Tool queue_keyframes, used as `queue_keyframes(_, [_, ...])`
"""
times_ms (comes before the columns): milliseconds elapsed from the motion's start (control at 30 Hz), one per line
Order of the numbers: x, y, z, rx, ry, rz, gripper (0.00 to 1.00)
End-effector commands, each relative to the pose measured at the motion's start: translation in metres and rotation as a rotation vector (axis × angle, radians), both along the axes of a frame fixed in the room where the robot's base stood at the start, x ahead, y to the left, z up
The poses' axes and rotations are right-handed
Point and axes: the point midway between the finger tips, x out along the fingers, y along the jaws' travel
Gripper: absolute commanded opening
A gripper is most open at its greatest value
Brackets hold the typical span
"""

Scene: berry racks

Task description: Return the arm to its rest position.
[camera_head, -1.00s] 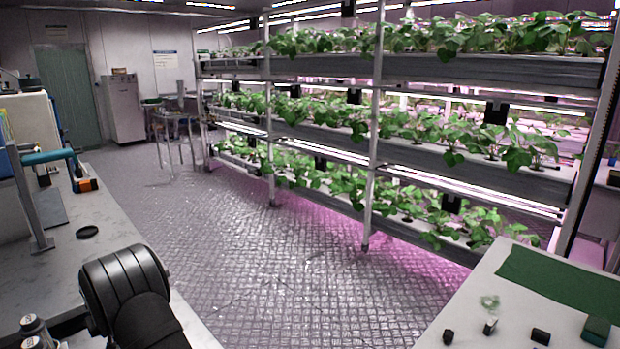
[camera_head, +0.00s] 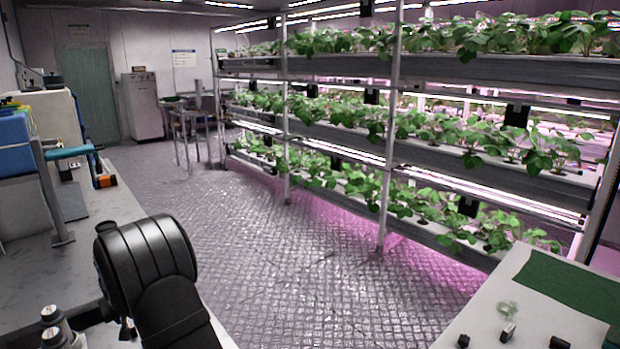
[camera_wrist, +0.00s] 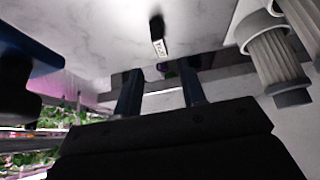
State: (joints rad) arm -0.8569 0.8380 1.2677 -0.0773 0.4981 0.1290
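My arm shows in the head view as a black rounded link (camera_head: 148,262) at the lower left, standing over the edge of the left bench. My gripper is out of sight in that view. In the wrist view my gripper (camera_wrist: 160,76) has its two dark fingers apart. I see nothing held between them. A pale marbled bench surface (camera_wrist: 95,30) lies beyond the fingertips.
The left bench (camera_head: 112,208) carries a blue-handled stand (camera_head: 68,152) and small metal cylinders (camera_head: 52,330). The right bench (camera_head: 480,322) holds a green mat (camera_head: 570,285) and small dark blocks. Planted racks (camera_head: 450,160) stand behind. The tiled floor (camera_head: 300,290) is clear.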

Motion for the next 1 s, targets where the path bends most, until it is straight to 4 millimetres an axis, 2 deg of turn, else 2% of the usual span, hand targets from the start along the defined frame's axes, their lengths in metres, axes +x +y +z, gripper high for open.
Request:
queue_keyframes(600, [0.036,0.036,-0.086,0.001,-0.001,0.000,0.37])
queue_keyframes(700, [0.037,0.036,-0.060,0.005,-0.005,0.000,0.37])
queue_keyframes(833, [0.037,0.034,-0.035,0.004,-0.005,-0.001,0.37])
queue_keyframes(1000, [0.046,0.002,-0.019,0.003,-0.003,-0.004,0.37])
